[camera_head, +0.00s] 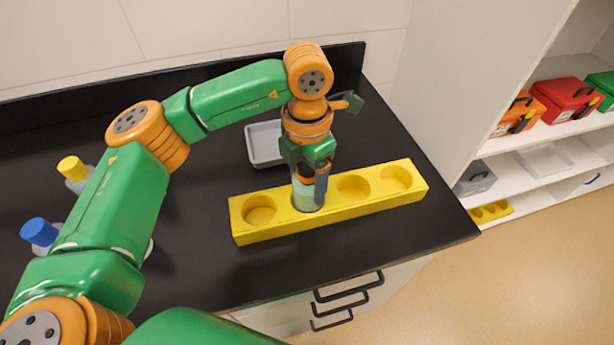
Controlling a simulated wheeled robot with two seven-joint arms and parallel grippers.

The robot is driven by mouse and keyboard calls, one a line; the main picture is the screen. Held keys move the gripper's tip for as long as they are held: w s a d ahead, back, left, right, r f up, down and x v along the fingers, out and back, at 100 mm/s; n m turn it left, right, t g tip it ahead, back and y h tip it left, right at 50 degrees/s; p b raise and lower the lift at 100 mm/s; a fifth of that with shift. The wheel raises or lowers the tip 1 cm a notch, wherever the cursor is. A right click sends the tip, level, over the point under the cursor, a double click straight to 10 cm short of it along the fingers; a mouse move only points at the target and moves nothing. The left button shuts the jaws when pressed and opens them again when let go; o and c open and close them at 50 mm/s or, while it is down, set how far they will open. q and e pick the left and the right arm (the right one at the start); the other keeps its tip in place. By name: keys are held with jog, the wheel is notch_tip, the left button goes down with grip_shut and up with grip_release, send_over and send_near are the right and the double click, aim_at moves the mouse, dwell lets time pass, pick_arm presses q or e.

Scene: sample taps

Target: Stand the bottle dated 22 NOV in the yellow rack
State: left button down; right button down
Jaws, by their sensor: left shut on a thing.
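The yellow rack (336,208) lies on the black counter, with a row of round holes in its top. My left gripper (308,174) points down over the rack and is shut on a bottle (305,198) with a pale body and an orange cap. The bottle is upright at the second hole from the left; I cannot tell whether its base is seated in the hole or just above it. Its date label cannot be read here. The other visible holes look empty. My right gripper is not in view.
A yellow-capped bottle (75,172) and a blue-capped bottle (40,233) stand at the left, partly behind my left arm. A grey tray (264,145) lies behind the rack. Shelves at the right hold a red case (567,98) and other boxes.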

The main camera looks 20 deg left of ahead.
pick_arm(q)
jog(key=shift+f, duration=0.2)
grip_release()
jog(key=shift+r, duration=0.45)
notch_tip(320, 180, up, 6)
jog(key=shift+f+b, duration=0.1)
jog(key=shift+b, duration=0.25)
notch_tip(320, 180, up, 6)
jog(key=shift+f+p, duration=0.1)
jog(key=shift+p, duration=0.65)
